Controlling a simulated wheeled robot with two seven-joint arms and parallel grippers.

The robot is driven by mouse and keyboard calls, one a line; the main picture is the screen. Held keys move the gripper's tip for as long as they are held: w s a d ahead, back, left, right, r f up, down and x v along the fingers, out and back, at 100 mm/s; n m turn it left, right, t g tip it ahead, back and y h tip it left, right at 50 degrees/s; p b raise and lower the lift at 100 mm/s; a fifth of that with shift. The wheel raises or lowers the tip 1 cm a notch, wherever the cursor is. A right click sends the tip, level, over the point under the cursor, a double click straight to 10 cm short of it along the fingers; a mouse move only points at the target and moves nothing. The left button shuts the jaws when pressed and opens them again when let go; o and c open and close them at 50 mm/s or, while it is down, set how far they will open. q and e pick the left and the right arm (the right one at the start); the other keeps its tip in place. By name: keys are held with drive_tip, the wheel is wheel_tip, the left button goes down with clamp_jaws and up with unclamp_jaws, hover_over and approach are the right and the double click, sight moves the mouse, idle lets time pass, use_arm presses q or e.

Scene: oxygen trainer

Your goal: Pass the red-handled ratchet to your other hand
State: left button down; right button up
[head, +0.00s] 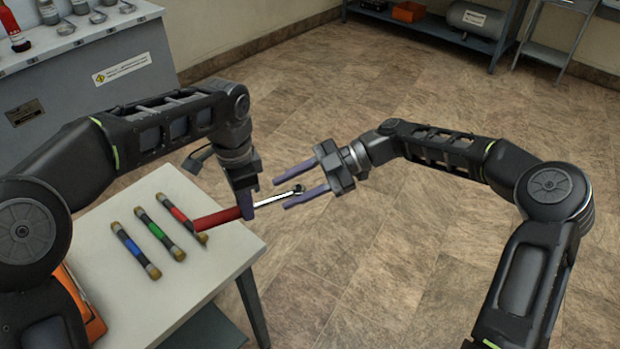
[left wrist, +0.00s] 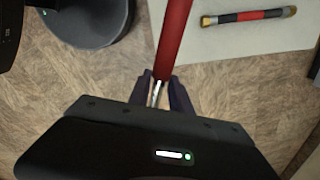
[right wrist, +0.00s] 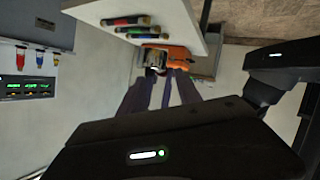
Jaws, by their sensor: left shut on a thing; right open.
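The red-handled ratchet (head: 216,219) is held in the air by my left gripper (head: 246,208), near the table's right edge. The left jaws are shut where the red handle meets the bright shaft. In the left wrist view the red handle (left wrist: 173,38) extends up from between the fingers. The shaft points right, with its dark round head between the fingers of my right gripper (head: 281,193). That gripper is open. In the right wrist view its fingers are apart, with a small dark and bright end between their tips; I cannot tell whether they touch it.
A white table (head: 225,262) carries blue (head: 135,251), green (head: 160,234) and red (head: 181,219) banded cylinders. An orange object (head: 88,308) is at its left, partly hidden. A grey cabinet (head: 60,105) stands behind.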

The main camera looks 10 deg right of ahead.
sight(267, 201)
drive_tip(key=x, duration=0.5)
clamp_jaws()
idle(0.4)
idle(0.9)
use_arm(q)
drive_tip(key=c, duration=1.1)
unclamp_jaws()
